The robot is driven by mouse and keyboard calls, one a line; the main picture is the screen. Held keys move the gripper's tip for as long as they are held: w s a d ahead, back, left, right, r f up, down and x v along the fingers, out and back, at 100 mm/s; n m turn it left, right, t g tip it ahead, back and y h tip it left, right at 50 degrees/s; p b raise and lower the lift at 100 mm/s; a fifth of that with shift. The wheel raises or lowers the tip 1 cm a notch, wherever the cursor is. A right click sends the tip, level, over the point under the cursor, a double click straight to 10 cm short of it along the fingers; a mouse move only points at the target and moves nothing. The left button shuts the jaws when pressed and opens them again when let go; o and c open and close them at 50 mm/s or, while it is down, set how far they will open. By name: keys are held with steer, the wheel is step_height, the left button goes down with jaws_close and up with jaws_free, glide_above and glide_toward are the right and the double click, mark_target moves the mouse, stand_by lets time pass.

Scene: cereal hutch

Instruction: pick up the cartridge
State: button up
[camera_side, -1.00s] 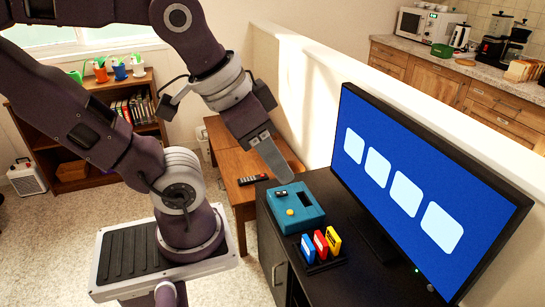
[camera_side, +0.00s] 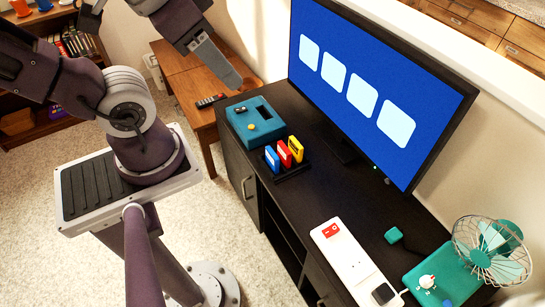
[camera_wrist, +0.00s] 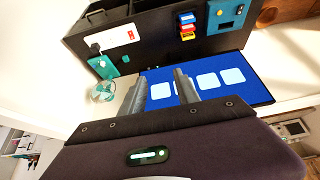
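Three cartridges, blue (camera_side: 272,159), red (camera_side: 284,153) and yellow (camera_side: 296,148), stand upright in a black holder (camera_side: 293,173) on the dark cabinet. The task does not say which one is meant. They also show near the top of the wrist view as blue (camera_wrist: 186,18), red (camera_wrist: 187,28) and yellow (camera_wrist: 187,37). A teal console (camera_side: 238,123) with a dark slot and a yellow button sits just behind them. My gripper (camera_side: 236,84) hangs above and behind the console, apart from the cartridges. In the wrist view my gripper (camera_wrist: 160,78) has its fingers apart with nothing between them.
A large monitor (camera_side: 376,95) with a blue screen stands right of the cartridges. A white power strip (camera_side: 345,262), a small teal block (camera_side: 393,236) and a teal fan (camera_side: 490,252) are at the cabinet's near end. A remote (camera_side: 210,100) lies on the wooden table (camera_side: 185,72).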

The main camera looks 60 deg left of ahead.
stand_by(0.3)
steer(key=shift+c, duration=1.2)
